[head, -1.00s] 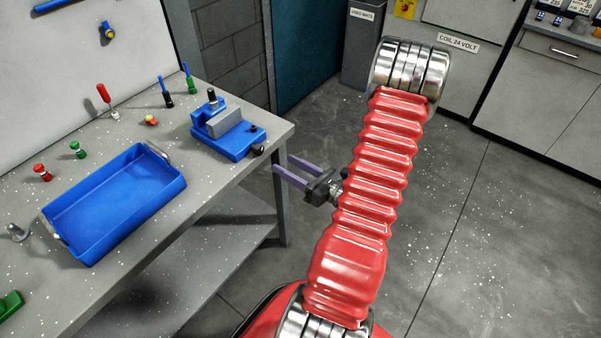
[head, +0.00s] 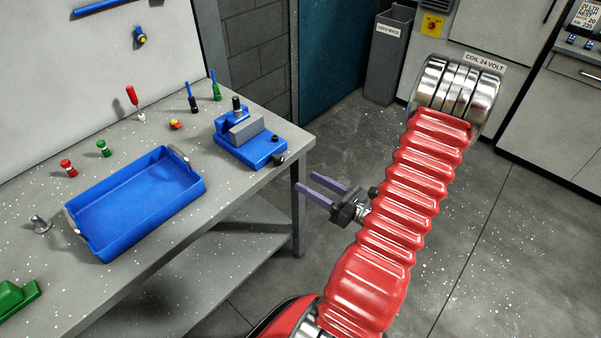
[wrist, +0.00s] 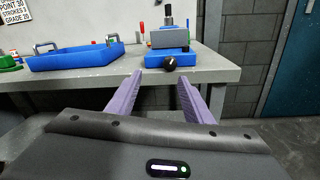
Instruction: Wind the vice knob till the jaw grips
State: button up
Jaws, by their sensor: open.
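The blue vice (head: 262,150) stands on the right end of the grey workbench, with a grey jaw block (head: 246,131) on top. Its black knob (head: 279,159) sticks out over the bench's front edge. My gripper (head: 304,181) is open and empty, off the bench edge, its purple fingers pointing at the vice. In the wrist view the knob (wrist: 169,63) shows beyond the fingertips, between the two fingers and nearer the right one. The fingers are apart from it. I cannot tell whether the jaw touches anything.
A blue tray (head: 138,202) lies on the workbench (head: 225,190) left of the vice. Several small coloured tools and knobs stand behind it. A lower shelf (head: 190,265) is under the bench. Open floor (head: 490,220) and grey cabinets lie to the right.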

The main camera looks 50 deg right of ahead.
jog(key=w+a+r+n+g+y, duration=0.2)
jog(key=a+n+y, duration=0.1)
jog(key=a+n, duration=0.15)
jog(key=w+a+r+n+g+y, duration=0.1)
jog(key=w+a+r+n+y, duration=0.15)
jog(key=a, duration=0.35)
jog(key=s+a+r+n+g+y, duration=0.1)
jog(key=s+a+r+n+g, duration=0.1)
jog(key=a+n+g, duration=0.55)
jog(key=s+a+r+n+g+y, duration=0.1)
jog(key=s+a+r+n+g, duration=0.2)
jog(key=a+n, duration=0.6)
jog(key=s+a+r+n+h, duration=0.1)
jog(key=a+r+n+h, duration=0.1)
jog(key=r+n+h, duration=0.2)
jog(key=s+a+r+n+t+h, duration=0.1)
jog(key=r+n+h, duration=0.4)
jog(key=n, duration=0.5)
notch_tip(320, 180, up, 2)
jog(key=shift+s+a+r, duration=0.1)
jog(key=shift+s+a, duration=0.3)
jog(key=shift+a, duration=0.35)
jog(key=shift+c, duration=0.4)
